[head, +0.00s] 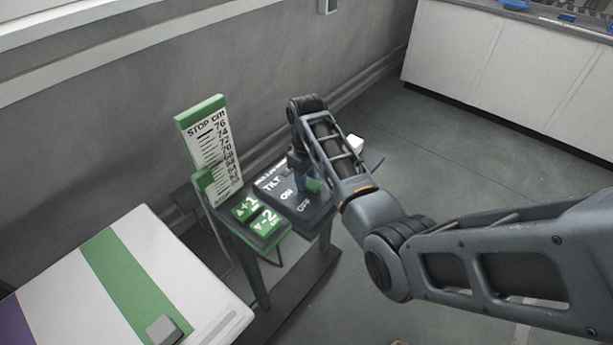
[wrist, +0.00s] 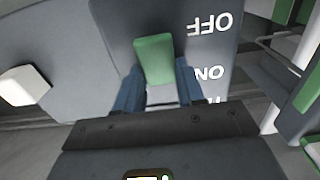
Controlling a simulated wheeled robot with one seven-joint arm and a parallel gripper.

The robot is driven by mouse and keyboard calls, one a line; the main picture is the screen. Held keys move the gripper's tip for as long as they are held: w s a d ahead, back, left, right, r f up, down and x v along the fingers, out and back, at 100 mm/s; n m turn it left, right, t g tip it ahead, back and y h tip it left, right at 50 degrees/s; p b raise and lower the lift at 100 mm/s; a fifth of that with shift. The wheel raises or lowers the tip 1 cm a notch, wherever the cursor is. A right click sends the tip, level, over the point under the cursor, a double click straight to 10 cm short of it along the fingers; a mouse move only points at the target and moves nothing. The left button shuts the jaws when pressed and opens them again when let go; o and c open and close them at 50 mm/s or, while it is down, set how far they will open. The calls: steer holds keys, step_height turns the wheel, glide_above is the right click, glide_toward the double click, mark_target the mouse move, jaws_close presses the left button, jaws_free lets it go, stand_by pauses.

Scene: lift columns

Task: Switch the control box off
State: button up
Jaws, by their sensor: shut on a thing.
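The control box (head: 288,207) is a dark panel on a stand, with white ON and OFF lettering and a TILT label in the head view. Its face also shows in the wrist view (wrist: 215,48), with the lettering upside down. A green switch handle (wrist: 154,60) stands on the panel beside the lettering, roughly between OFF and ON; its exact setting is hard to tell. My gripper (wrist: 157,84) has its two blue fingers on either side of the handle, shut on it. In the head view my arm partly hides the gripper and handle.
A green +1/-2 button box (head: 257,222) and an upright green-edged height scale (head: 210,150) stand left of the control box. A white-topped column with a green stripe (head: 125,270) is at lower left. A grey wall is close behind; open floor lies right.

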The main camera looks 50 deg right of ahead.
mark_target(319, 189)
steer(key=shift+c, duration=1.4)
steer(key=shift+s+t, duration=0.35)
steer(key=shift+t, duration=0.65)
steer(key=shift+s+r+t, duration=0.15)
steer(key=shift+s+t, duration=0.1)
steer(key=shift+t, duration=1.05)
steer(key=o, duration=1)
steer(key=shift+o, duration=0.2)
steer(key=shift+b+v, duration=0.35)
steer(key=shift+v, duration=3.55)
steer(key=shift+d, duration=0.1)
